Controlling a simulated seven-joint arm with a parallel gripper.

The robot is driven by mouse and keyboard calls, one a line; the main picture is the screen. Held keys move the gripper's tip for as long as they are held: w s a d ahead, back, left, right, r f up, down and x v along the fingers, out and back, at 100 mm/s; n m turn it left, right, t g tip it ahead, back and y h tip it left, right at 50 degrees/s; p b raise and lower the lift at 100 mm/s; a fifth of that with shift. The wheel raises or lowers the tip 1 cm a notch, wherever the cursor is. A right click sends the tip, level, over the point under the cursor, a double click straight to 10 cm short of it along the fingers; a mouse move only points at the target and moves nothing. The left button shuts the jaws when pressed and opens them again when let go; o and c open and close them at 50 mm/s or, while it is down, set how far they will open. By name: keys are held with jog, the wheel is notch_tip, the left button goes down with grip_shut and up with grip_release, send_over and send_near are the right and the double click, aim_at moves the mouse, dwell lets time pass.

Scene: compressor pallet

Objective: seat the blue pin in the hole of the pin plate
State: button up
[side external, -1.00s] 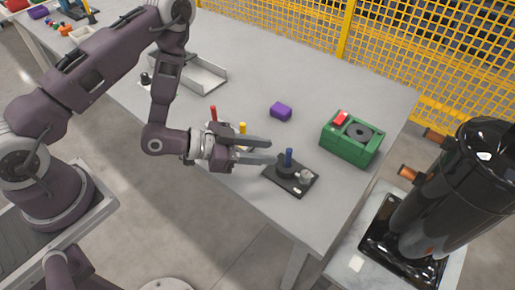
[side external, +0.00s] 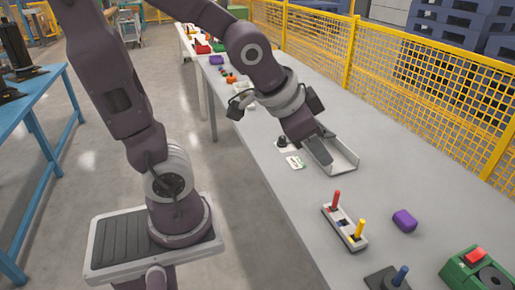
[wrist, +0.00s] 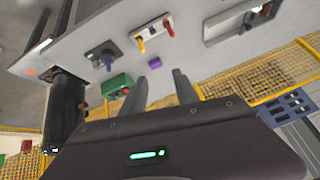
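The blue pin (side external: 401,273) stands upright at the dark pin plate (side external: 376,281), which the bottom edge of the side view cuts off. In the wrist view the blue pin (wrist: 108,65) shows on the pin plate (wrist: 93,53) at the upper left. How deep the pin sits in the hole cannot be told. My gripper (side external: 322,150) is over the grey open tray, well away from the pin plate. In the wrist view my gripper's fingers (wrist: 162,80) are spread apart with nothing between them.
A purple block (side external: 404,221) and a green box (side external: 475,268) are to the right. The grey tray (side external: 345,160) lies under my gripper. Yellow mesh fence (side external: 430,95) runs behind the table.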

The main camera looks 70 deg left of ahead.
jog(key=s+d+r+n+g, duration=0.1)
jog(key=s+r+n, duration=0.1)
jog(key=s, duration=1)
jog(key=shift+s+d+r+g+h, duration=0.25)
jog(key=shift+s+r+g+h, duration=0.1)
jog(key=shift+r, duration=0.15)
jog(key=shift+o, duration=0.4)
dwell(0.6)
